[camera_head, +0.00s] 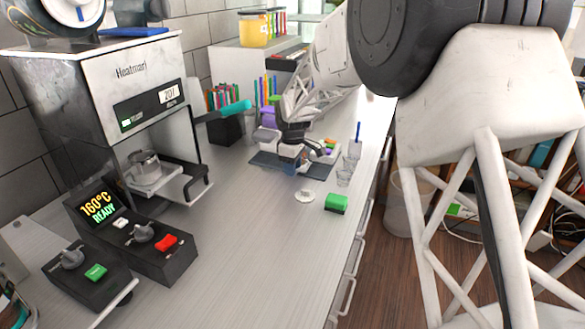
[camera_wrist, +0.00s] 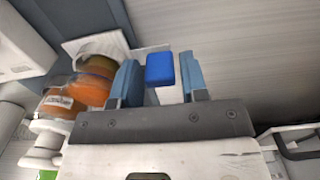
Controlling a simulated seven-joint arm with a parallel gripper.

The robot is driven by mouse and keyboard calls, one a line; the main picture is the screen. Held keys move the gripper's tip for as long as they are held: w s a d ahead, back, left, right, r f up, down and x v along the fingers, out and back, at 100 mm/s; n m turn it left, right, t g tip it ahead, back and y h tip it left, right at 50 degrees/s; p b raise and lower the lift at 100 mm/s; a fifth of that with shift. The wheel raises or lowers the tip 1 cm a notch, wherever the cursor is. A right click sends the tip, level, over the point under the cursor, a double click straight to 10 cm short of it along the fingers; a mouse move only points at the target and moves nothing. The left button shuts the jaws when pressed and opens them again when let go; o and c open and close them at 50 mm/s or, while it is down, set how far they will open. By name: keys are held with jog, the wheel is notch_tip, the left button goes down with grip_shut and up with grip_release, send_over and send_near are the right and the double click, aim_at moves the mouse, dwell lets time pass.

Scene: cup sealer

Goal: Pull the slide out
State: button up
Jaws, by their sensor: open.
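The slide (camera_head: 193,197) is a pale tray at the lower opening of the sealer (camera_head: 118,92), at the left of the head view. A clear cup (camera_head: 146,166) sits inside the opening. A black handle (camera_head: 202,172) is on the slide's right side. My gripper (camera_head: 300,158) is well to the right of the handle, over the counter and apart from it. In the wrist view, its two blue-grey fingers (camera_wrist: 158,62) are open. A blue block shows in the gap between them; I cannot tell whether they touch it.
A control box (camera_head: 145,240) and a smaller button box (camera_head: 88,276) stand in front of the sealer. A green block (camera_head: 337,203), a white disc (camera_head: 305,196) and clear cups (camera_head: 344,177) lie at the right. The counter between handle and gripper is mostly clear.

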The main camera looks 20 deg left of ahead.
jog(key=shift+f, duration=0.3)
grip_shut()
jog(key=shift+d, duration=2.3)
grip_release()
jog(key=shift+d, duration=0.1)
jog(key=shift+r, duration=0.1)
